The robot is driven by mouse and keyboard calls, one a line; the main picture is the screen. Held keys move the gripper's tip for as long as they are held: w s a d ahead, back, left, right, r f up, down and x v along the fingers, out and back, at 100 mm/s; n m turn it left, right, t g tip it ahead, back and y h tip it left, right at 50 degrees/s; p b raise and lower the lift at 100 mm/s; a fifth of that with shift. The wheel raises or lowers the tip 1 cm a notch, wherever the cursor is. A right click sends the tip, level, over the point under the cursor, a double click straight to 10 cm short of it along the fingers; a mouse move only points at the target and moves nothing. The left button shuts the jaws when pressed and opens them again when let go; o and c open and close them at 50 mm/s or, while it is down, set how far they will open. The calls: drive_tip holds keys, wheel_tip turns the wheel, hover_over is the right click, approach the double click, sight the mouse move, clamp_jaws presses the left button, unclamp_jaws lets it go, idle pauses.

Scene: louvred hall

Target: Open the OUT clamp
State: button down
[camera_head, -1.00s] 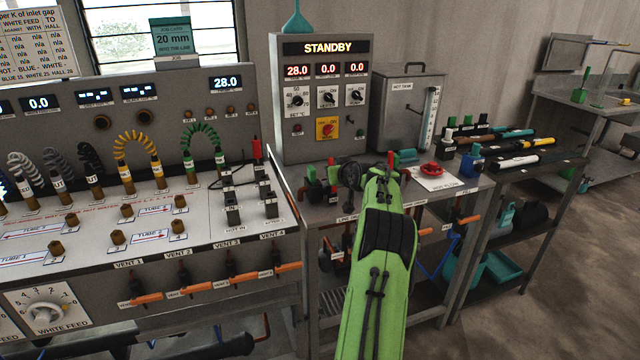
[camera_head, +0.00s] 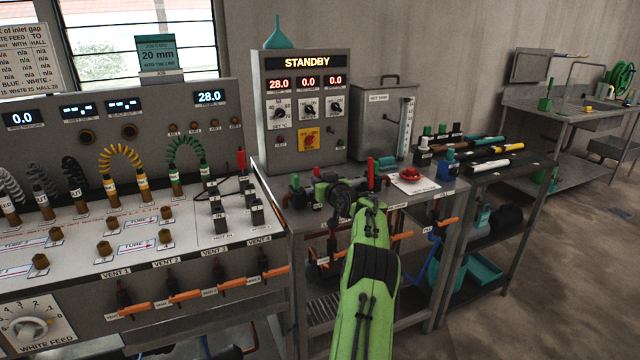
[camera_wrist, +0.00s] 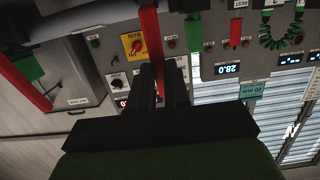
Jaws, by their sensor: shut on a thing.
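My gripper (camera_head: 342,191) reaches over the pipework bench and is shut. In the wrist view its dark fingers (camera_wrist: 161,90) close on a red bar (camera_wrist: 149,38), which runs up between them. That view is upside down, and the fingers hide part of the bar. In the head view my arm and gripper cover the gripped part. An upright red handle (camera_head: 371,172) stands just right of my gripper, and a small green block (camera_head: 320,191) is just left of it. No OUT label is legible on these clamps, so I cannot tell from lettering which one I hold.
The STANDBY cabinet (camera_head: 306,105) stands close behind my gripper, with the grey tank (camera_head: 375,120) beside it. A red handwheel (camera_head: 410,175) is to the right. Orange valve levers (camera_head: 184,296) line the left bench front. Open floor lies at right.

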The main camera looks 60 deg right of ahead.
drive_tip(key=c, duration=1.1)
unclamp_jaws()
drive_tip(key=b+v, duration=0.1)
drive_tip(key=v, duration=1.4)
drive_tip(key=shift+s+a, duration=0.25)
drive_tip(key=shift+a, duration=0.05)
